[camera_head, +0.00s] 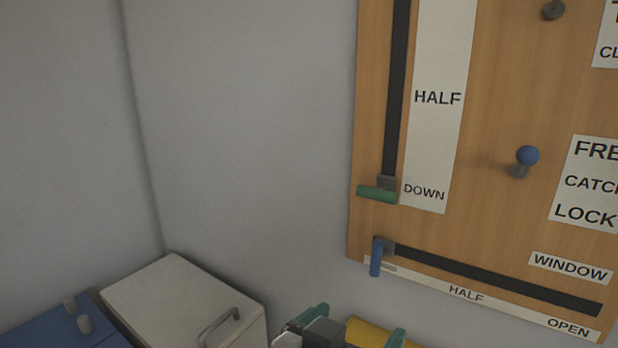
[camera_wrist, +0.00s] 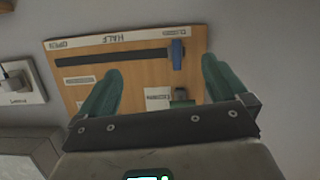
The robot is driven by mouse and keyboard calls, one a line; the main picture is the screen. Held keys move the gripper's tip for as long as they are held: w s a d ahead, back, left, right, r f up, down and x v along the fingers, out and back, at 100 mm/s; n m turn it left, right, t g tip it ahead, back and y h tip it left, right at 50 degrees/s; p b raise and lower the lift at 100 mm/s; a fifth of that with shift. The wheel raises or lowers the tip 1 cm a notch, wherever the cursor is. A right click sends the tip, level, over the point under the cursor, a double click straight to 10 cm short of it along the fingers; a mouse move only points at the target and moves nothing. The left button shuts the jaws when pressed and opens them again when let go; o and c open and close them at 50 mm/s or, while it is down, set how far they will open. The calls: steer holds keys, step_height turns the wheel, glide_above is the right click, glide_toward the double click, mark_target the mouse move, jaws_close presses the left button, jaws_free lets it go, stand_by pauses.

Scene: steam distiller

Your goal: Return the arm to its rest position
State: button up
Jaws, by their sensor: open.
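My gripper (camera_head: 356,325) shows at the bottom edge of the head view, with its two green fingers apart. In the wrist view the fingers of my gripper (camera_wrist: 161,65) are spread with nothing between them. Beyond them is the wooden panel (camera_wrist: 135,80), seen upside down, and apart from the fingers as far as I can tell. Most of my arm is out of the head view.
The wooden panel (camera_head: 480,215) fills the right. Its green handle (camera_head: 378,194) is at DOWN; its blue slider handle (camera_head: 376,258) is at the track's left end. A blue knob (camera_head: 527,155) sticks out. A pale box (camera_head: 185,300) stands lower left, beside a blue surface (camera_head: 55,330).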

steer(key=s+d+f+n+g+y+p, duration=0.2)
steer(key=s+d+f+g, duration=0.15)
steer(key=d+f, duration=0.55)
steer(key=s+d+f+n+g+y+p, duration=0.1)
steer(key=s+d+f+n+g+p, duration=0.2)
steer(key=d+f, duration=0.6)
steer(key=s+d+f+g+y+p, duration=0.1)
steer(key=s+f, duration=0.3)
steer(key=s, duration=0.5)
steer(key=s+d+f+g+y+p, duration=0.1)
steer(key=s+d+f+g+y, duration=0.2)
steer(key=s, duration=0.7)
step_height(320, 180, down, 2)
steer(key=shift+f+g+y, duration=0.15)
steer(key=shift+g+y, duration=0.2)
steer(key=shift+y, duration=0.05)
